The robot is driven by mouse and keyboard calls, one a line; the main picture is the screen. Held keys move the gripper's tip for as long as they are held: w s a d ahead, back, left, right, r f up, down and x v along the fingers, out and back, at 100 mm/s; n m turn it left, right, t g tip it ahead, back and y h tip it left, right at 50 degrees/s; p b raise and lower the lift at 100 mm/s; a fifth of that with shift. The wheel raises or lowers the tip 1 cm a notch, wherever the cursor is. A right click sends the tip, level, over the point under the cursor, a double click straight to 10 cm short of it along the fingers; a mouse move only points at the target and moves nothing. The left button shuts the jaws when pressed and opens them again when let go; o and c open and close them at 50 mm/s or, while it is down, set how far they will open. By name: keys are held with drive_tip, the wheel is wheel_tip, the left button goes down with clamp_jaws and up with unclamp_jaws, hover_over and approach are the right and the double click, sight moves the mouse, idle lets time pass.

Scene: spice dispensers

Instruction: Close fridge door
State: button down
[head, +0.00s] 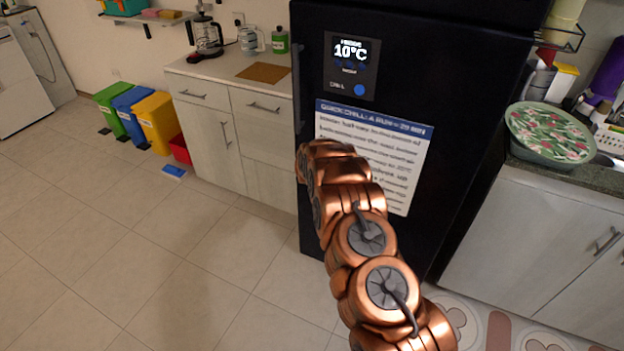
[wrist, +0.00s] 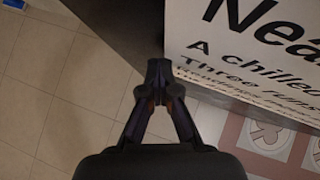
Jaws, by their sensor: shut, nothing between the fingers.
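The fridge is a tall black unit. Its door (head: 400,80) carries a lit panel (head: 351,66) reading 10°C and a white notice sheet (head: 385,150) with a blue header. The door looks flush with the body in the head view, though my arm covers its lower left part. A dark vertical handle (head: 297,85) runs along its left edge. In the wrist view my gripper (wrist: 159,70) is shut and empty, with its tips close to the lower left corner of the notice sheet (wrist: 235,50). I cannot tell whether the tips touch the door. In the head view the gripper is hidden behind my arm.
A counter with drawers (head: 230,125) stands left of the fridge. Green, blue and yellow bins (head: 157,122) and a red box (head: 180,149) stand further left. A counter with a patterned bowl (head: 550,132) stands on the right. The tiled floor (head: 150,260) at front left is clear.

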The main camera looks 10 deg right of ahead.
drive_tip(key=s+a+r+b, duration=0.7)
drive_tip(key=s+b, duration=0.1)
drive_tip(key=shift+s, duration=0.3)
idle(0.7)
